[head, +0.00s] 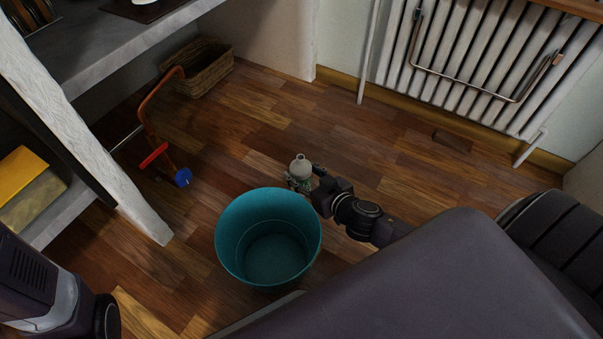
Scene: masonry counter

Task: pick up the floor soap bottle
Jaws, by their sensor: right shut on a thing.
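The soap bottle (301,168) is a small pale grey bottle with a narrow neck, just behind the teal bucket on the wooden floor. My right gripper (302,182) reaches it from the right and is shut on it. The bottle looks upright. Its lower part is partly hidden by the fingers and the bucket's rim, so I cannot tell whether it touches the floor. My left arm shows at the lower left edge, but its gripper is out of view.
The empty teal bucket (228,235) stands right in front of the bottle. A red-handled tool (150,135) with a blue end and a wicker basket (197,68) are at the left by the masonry counter (95,50). A radiator (480,65) is behind. Floor between is clear.

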